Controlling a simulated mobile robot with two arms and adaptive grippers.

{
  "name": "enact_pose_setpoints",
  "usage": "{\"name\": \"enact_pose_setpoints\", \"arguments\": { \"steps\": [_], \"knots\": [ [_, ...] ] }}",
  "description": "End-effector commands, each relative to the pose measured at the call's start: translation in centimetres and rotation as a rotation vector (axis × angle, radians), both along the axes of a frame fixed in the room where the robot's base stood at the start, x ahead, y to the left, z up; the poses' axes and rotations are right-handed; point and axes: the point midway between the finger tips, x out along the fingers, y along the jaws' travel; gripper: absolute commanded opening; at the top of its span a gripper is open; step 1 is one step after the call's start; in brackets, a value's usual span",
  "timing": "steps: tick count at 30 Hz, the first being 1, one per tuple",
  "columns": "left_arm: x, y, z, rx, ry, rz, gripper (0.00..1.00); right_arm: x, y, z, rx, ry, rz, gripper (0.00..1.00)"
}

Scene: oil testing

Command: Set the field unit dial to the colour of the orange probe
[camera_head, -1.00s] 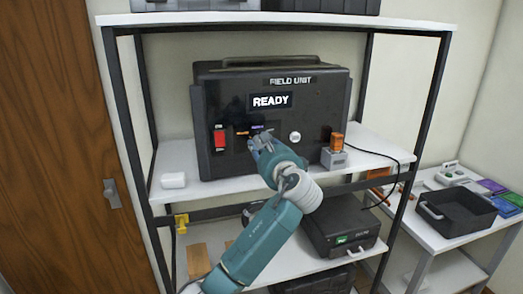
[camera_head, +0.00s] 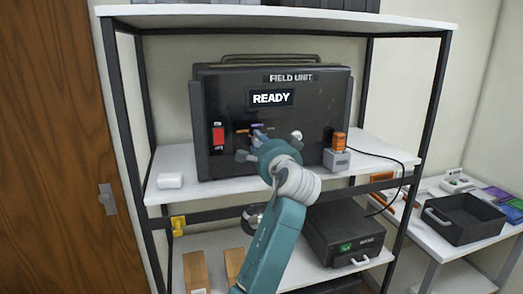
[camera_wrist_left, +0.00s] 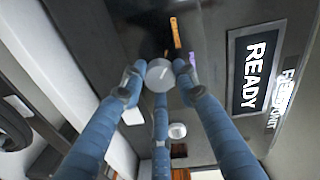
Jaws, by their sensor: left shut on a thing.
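The black field unit (camera_head: 310,112) stands on the white shelf, its display reading READY. My left gripper (camera_head: 256,142) is at its front panel. In the left wrist view, my left gripper (camera_wrist_left: 160,78) has its fingers closed around the round grey dial (camera_wrist_left: 160,72). An orange mark (camera_wrist_left: 175,32) and a purple mark (camera_wrist_left: 192,60) show on the panel beside the dial. The dial's other marks and its lower side are hidden by the fingers. The orange probe (camera_head: 340,140) stands upright in a grey holder (camera_head: 336,160) right of the unit. My right gripper is not in view.
A red switch (camera_head: 218,135) is left of the dial and a white round button (camera_head: 297,135) right of it. A small white box (camera_head: 170,181) lies at the shelf's left. A black tray (camera_head: 465,219) stands on the right-hand table.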

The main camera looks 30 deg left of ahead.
Motion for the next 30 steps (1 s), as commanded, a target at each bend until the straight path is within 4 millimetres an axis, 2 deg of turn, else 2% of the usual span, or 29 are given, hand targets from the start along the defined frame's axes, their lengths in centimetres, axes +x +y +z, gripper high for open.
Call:
{"name": "enact_pose_setpoints", "arguments": {
  "steps": [9,27,28,30],
  "knots": [
    [-0.1,0.14,-0.26,-0.097,-0.109,0.004,0.04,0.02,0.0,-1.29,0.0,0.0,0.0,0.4],
    [-0.08,0.13,-0.35,-0.124,-0.136,0.005,0.04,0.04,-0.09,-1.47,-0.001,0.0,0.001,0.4],
    [-0.08,0.13,-0.36,-0.125,-0.135,0.004,0.32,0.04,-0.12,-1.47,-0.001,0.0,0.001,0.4],
    [-0.07,0.12,-0.37,-0.124,-0.136,0.004,0.46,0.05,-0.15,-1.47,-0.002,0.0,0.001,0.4]
  ]
}}
